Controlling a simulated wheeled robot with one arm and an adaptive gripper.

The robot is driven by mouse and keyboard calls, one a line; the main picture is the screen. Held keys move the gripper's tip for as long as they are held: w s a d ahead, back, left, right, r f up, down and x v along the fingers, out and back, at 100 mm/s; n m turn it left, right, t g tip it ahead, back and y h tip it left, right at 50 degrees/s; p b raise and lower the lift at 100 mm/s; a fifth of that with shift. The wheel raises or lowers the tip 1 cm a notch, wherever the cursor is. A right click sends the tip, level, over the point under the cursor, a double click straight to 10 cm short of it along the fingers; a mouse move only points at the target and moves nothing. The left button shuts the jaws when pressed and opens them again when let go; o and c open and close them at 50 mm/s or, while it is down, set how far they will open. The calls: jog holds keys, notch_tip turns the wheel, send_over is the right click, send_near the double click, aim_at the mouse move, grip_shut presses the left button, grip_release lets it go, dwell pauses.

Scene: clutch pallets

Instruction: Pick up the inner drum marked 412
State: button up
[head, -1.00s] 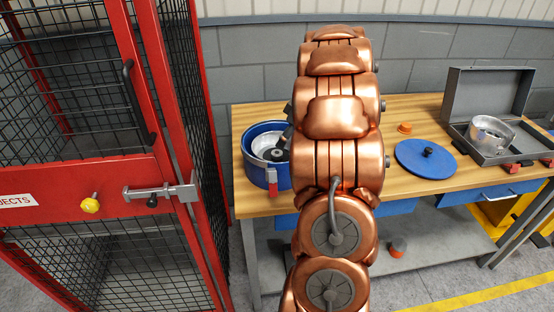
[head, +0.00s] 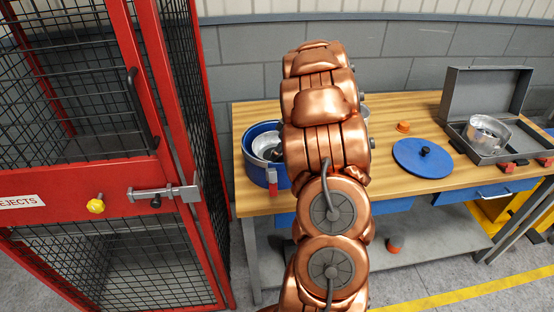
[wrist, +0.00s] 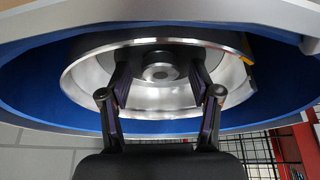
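A blue round housing (head: 254,171) stands at the left end of the wooden bench, with a silver inner drum (head: 264,143) inside it, partly hidden by my arm. In the wrist view, the silver drum (wrist: 90,87) sits inside the blue wall (wrist: 35,80) and has a grey central hub (wrist: 160,72). My gripper (wrist: 160,80) is over the drum, its two fingers apart on either side of the hub. I cannot tell whether they touch it. Another silver drum (head: 487,132) sits in an open grey case at the right. I can read no 412 on either drum.
A blue lid with a black knob (head: 424,160) and an orange piece (head: 403,127) lie on the bench (head: 385,178). The grey case (head: 489,90) is open at the right. A red mesh cage (head: 180,120) stands close on the left.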

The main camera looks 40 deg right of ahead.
grip_shut()
dwell(0.3)
jog(key=shift+r, duration=0.15)
dwell(0.3)
